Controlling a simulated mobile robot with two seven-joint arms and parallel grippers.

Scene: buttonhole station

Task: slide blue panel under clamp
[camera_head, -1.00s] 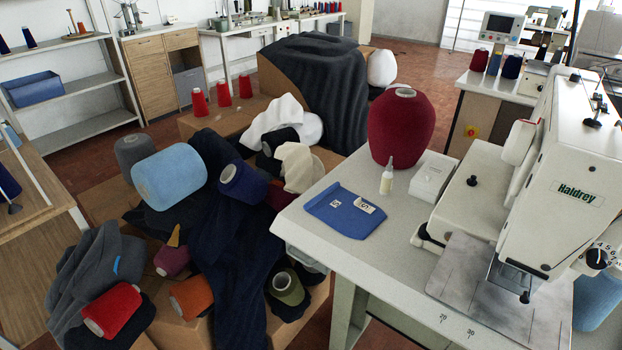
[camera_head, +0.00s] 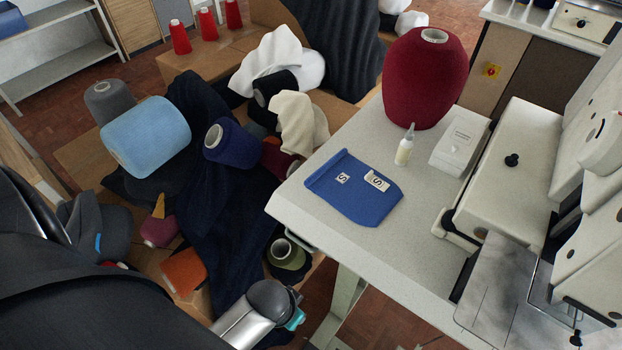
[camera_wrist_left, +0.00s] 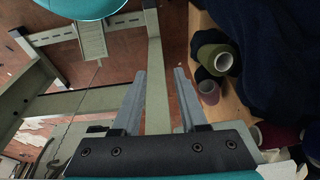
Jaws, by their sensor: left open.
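The blue panel (camera_head: 352,205) lies flat on the light table (camera_head: 420,230), left of the sewing machine (camera_head: 515,165), with small white labels on it. The clamp (camera_head: 543,285) appears as a thin frame by the machine's head above a grey metal plate (camera_head: 497,290); the gap under it is hard to see. My left arm enters at the lower left of the head view, below the table's front-left edge; its fingers do not show there. In the left wrist view my left gripper (camera_wrist_left: 160,72) is open and empty, with floor and table legs beyond. My right gripper is not in view.
A dark red cone (camera_head: 422,80), a small bottle (camera_head: 405,146) and a white box (camera_head: 460,146) stand behind the panel. Boxes with yarn cones and dark cloth (camera_head: 215,225) crowd the left. The tabletop in front of the panel is clear.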

